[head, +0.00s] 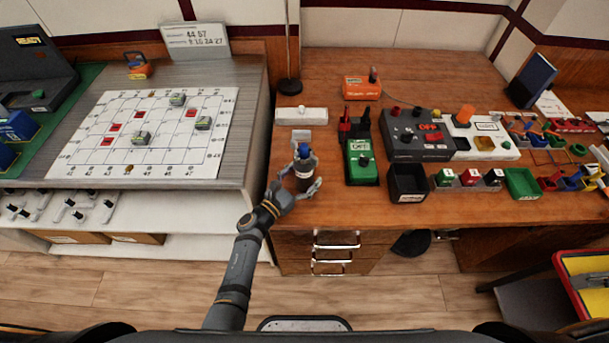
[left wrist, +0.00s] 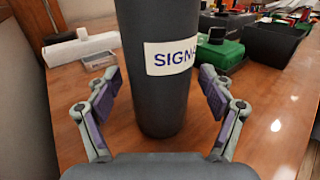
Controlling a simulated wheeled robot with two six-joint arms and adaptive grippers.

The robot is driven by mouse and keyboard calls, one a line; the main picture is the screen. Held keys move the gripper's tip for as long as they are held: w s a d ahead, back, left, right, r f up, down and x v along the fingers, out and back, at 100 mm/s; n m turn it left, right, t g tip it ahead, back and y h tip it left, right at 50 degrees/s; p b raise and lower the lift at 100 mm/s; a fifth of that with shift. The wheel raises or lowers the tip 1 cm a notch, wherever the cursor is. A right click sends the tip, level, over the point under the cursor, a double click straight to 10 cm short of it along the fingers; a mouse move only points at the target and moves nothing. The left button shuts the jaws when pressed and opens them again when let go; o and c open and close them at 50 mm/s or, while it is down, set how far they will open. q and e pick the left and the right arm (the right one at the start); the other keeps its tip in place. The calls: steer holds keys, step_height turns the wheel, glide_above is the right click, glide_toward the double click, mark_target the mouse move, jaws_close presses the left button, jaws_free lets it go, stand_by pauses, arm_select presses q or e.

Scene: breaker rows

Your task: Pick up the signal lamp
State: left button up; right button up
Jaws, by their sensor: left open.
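The signal lamp (head: 304,167) is a dark upright cylinder with a blue top and a white label, standing near the front left of the wooden desk. My left gripper (head: 300,188) is at the lamp in the head view. In the left wrist view the left gripper (left wrist: 155,90) is open, with one finger on each side of the lamp and gaps visible. The lamp's top is outside the wrist view. My right gripper is not in view.
A white power strip (head: 301,115) and a small clear tray (head: 301,136) lie behind the lamp. A green box (head: 361,160) stands to its right, then a black bin (head: 407,183). The desk's left edge is close. A grid board (head: 150,130) lies on the left counter.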

arm_select(q)
steer(key=shift+s, duration=0.15)
steer(key=shift+c, duration=0.2)
steer(key=shift+a+r, duration=0.1)
steer(key=shift+c, duration=1.3)
steer(key=c, duration=0.7)
jaws_close()
steer(key=shift+r, duration=0.15)
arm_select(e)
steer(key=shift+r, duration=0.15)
